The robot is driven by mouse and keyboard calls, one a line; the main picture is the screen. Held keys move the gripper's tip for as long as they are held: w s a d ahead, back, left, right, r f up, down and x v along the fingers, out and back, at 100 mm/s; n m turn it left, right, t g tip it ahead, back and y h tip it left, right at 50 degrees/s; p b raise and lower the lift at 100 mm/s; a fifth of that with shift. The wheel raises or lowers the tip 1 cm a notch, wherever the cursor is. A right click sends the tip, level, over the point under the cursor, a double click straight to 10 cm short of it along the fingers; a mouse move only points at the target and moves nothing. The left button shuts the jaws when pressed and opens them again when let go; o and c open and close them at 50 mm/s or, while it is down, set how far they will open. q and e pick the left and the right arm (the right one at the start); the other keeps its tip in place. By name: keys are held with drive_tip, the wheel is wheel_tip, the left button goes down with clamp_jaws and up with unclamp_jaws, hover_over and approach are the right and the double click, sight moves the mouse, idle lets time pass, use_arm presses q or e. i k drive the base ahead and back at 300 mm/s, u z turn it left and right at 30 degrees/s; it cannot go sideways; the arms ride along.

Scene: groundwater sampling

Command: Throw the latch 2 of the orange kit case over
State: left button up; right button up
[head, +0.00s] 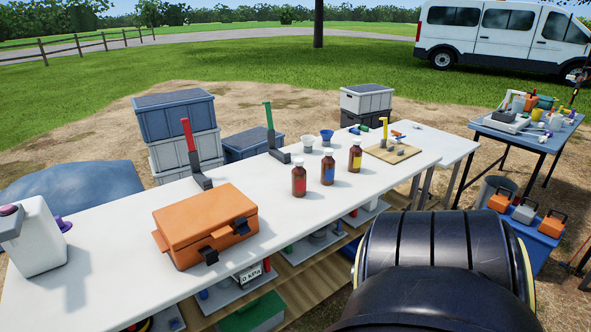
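The orange kit case (203,212) sits with its lid closed on the white table, left of the middle in the head view. Two black latches are on its front side. The nearer latch (208,256) sticks out low at the left of the front, and the farther latch (241,226) is near the right front corner. An orange handle shows between them. I cannot tell which one is latch 2, and their exact positions are too small to read. Neither of my grippers is in view. A large black part of my own body fills the lower right.
A white jug (38,240) stands left of the case. Red (193,160) and green (271,130) handled stands are behind it. Several brown bottles (328,168) stand to the right on the white table (290,215). Crates (175,115) are stacked behind. The tabletop around the case is clear.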

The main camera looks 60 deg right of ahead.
sight(243, 228)
drive_tip(key=k, duration=0.15)
drive_tip(key=z, duration=1.25)
